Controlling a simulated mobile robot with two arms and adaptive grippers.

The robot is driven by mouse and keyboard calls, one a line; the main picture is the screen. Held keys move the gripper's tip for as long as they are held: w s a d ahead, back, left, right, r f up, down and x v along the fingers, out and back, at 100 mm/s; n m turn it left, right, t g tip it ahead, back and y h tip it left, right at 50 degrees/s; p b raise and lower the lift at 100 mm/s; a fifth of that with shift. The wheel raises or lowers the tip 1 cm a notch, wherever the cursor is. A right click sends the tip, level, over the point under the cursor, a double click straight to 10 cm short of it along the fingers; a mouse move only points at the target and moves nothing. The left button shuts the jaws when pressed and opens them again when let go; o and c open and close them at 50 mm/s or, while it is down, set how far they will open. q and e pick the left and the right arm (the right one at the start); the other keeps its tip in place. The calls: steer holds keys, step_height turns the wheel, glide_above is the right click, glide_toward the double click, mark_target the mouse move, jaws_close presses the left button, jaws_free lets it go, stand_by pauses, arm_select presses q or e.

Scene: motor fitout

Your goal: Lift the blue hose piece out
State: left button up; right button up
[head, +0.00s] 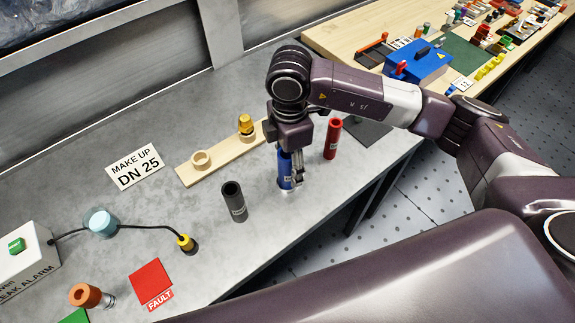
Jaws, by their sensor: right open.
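The blue hose piece (284,172) stands upright on the grey bench, right of the dark grey hose piece (233,202). Its foot meets something pale and shiny, and its top is hidden under my right gripper. My right gripper (291,175) points down over the blue hose piece, with a finger close along its right side. The jaws are open; I cannot tell whether they touch the hose. My left gripper is not in view.
A red hose piece (332,139) stands close on the right. A wooden rack (217,160) with a ring and a brass fitting (245,125) lies behind. A "MAKE UP DN 25" sign (135,166), a cable probe (185,242) and a red "FAULT" plate (150,281) are left. The bench's front edge is near.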

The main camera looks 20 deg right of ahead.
mark_target(289, 171)
steer(key=shift+w+f, duration=0.1)
steer(key=shift+f, duration=1.5)
steer(key=shift+c, duration=0.3)
steer(key=c, duration=1.3)
